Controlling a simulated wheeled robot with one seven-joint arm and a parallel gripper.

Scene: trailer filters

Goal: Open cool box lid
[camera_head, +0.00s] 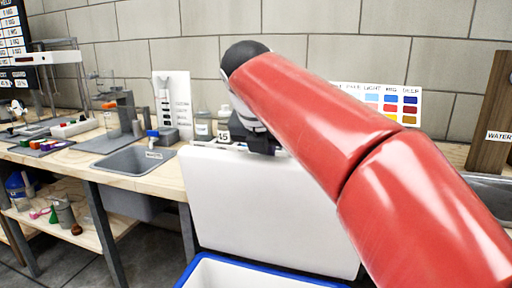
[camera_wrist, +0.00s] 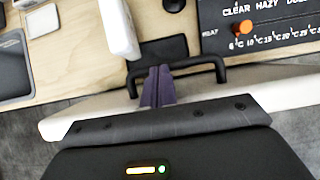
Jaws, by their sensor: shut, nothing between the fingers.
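The cool box has a white lid (camera_head: 265,205) that stands raised, close to upright, behind the blue-rimmed box opening (camera_head: 215,262). The lid also shows in the wrist view as a white slab (camera_wrist: 72,113). A black handle (camera_wrist: 205,64) sits on the lid's edge. My gripper (camera_wrist: 159,72) is shut and empty, its dark purple fingers lying across the lid edge at the handle. I cannot tell whether they touch the handle. In the head view my gripper (camera_head: 262,142) is at the lid's top edge, partly hidden by my red arm.
A wooden bench (camera_head: 165,177) with a grey sink (camera_head: 140,160) stands behind and left of the box. Jars (camera_head: 203,126) and a white display board (camera_head: 172,100) stand behind the lid. A block wall closes the back. A wooden post (camera_head: 490,120) is at right.

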